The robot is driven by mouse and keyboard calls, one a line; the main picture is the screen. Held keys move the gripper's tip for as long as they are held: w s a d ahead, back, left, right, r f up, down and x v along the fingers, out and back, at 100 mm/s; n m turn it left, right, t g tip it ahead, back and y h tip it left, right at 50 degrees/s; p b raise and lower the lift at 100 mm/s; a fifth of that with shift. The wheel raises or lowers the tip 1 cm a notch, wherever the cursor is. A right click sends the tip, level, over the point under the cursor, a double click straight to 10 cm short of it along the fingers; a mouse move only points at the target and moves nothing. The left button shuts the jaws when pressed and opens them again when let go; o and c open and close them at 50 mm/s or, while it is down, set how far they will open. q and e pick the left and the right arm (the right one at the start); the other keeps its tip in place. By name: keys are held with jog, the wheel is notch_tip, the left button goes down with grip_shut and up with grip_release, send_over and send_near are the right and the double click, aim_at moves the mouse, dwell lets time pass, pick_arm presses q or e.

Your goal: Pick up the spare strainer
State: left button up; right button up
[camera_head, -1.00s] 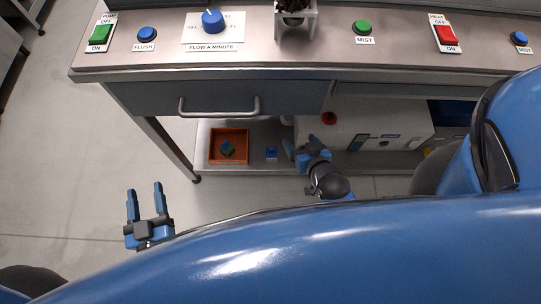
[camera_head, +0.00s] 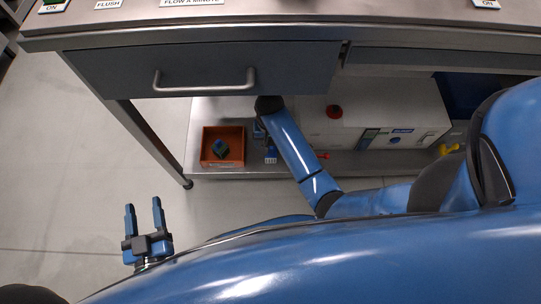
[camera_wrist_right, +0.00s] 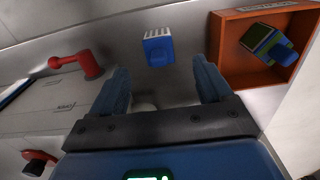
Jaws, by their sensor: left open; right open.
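A small blue slotted piece with a pale ribbed face, which looks like the spare strainer (camera_head: 271,155), sits on the lower shelf right of the orange tray. In the right wrist view the strainer (camera_wrist_right: 158,50) lies just beyond my fingertips, in line with the gap between them and untouched. My right gripper (camera_wrist_right: 162,78) is open and empty; in the head view it is mostly hidden behind its own arm, under the drawer. My left gripper (camera_head: 144,206) is open and empty over the floor at the left.
The orange tray (camera_head: 206,160) holds a green and blue object (camera_head: 220,149). A drawer (camera_head: 205,75) overhangs the shelf (camera_head: 195,118). A white box (camera_head: 385,103) with a red knob (camera_head: 334,111) and a red handle (camera_wrist_right: 78,65) stand beside the strainer. Floor at left is clear.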

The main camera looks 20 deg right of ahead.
notch_tip(320, 180, down, 4)
jog(key=shift+r+b, duration=0.1)
jog(key=shift+b, duration=0.75)
jog(key=f+b, duration=0.2)
jog(key=f, duration=0.1)
jog(key=f+b, duration=0.1)
jog(key=shift+w+d+f+b, duration=0.15)
jog(key=shift+w+d+b, duration=0.15)
jog(key=shift+w+b, duration=0.1)
jog(key=shift+f+b, duration=0.3)
jog(key=shift+f, duration=0.15)
pick_arm(q)
notch_tip(320, 180, down, 7)
jog(key=shift+r, duration=0.2)
pick_arm(e)
jog(key=shift+c, duration=0.3)
jog(key=c, duration=1.1)
notch_tip(320, 180, up, 10)
jog(key=p, duration=0.7)
jog(key=shift+r, duration=0.2)
pick_arm(q)
notch_tip(320, 180, up, 14)
jog(key=p, duration=0.6)
jog(key=shift+f+p, duration=0.25)
jog(key=shift+p, duration=0.05)
pick_arm(e)
jog(key=shift+r, duration=2.85)
pick_arm(q)
jog(key=shift+c, duration=0.2)
